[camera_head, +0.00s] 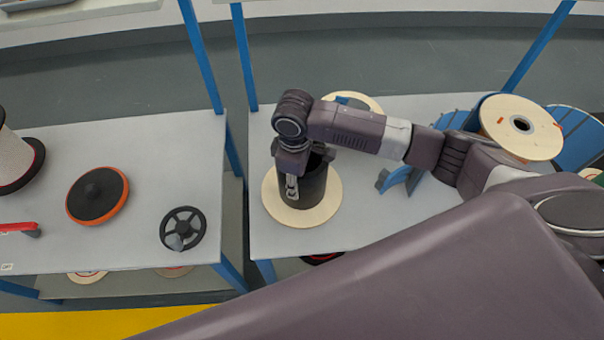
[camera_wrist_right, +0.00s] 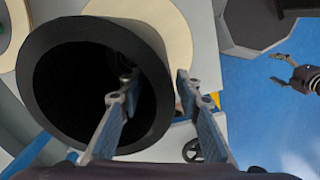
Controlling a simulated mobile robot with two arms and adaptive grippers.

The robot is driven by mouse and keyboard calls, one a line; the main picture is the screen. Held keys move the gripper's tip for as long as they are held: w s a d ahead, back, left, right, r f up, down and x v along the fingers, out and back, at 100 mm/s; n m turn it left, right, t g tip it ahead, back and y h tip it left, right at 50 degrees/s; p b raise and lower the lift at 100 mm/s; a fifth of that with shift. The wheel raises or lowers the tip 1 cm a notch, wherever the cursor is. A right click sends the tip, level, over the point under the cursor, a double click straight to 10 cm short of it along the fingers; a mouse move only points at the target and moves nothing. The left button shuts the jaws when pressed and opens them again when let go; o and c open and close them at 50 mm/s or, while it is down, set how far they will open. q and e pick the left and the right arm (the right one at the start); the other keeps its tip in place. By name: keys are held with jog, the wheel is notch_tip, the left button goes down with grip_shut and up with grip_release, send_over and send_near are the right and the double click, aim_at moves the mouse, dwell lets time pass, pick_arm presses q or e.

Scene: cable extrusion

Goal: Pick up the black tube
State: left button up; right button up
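The black tube (camera_head: 316,188) stands upright on a pale round wooden disc (camera_head: 275,206) on the right-hand table. My right gripper (camera_head: 294,180) reaches down over its near left rim. In the right wrist view, the tube (camera_wrist_right: 48,60) shows its wide open mouth. My right gripper (camera_wrist_right: 156,80) is open there, one finger inside the mouth and the other outside, with the tube wall between them. A gap shows at the inner finger. My left gripper (camera_wrist_right: 272,68) is small at the right of the wrist view, open and empty, away from the tube.
A blue spool with a wooden flange (camera_head: 522,128) lies on the right of the table, and a small blue stand (camera_head: 402,178) is right of the tube. The left table holds an orange-rimmed disc (camera_head: 97,196) and a black handwheel (camera_head: 183,229). A gap separates the tables.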

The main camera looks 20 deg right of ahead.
jog(key=f, duration=0.4)
jog(key=shift+s+f+p, duration=0.3)
jog(key=shift+s+f, duration=0.05)
jog(key=shift+f, duration=0.65)
grip_shut()
jog(key=shift+w, duration=0.1)
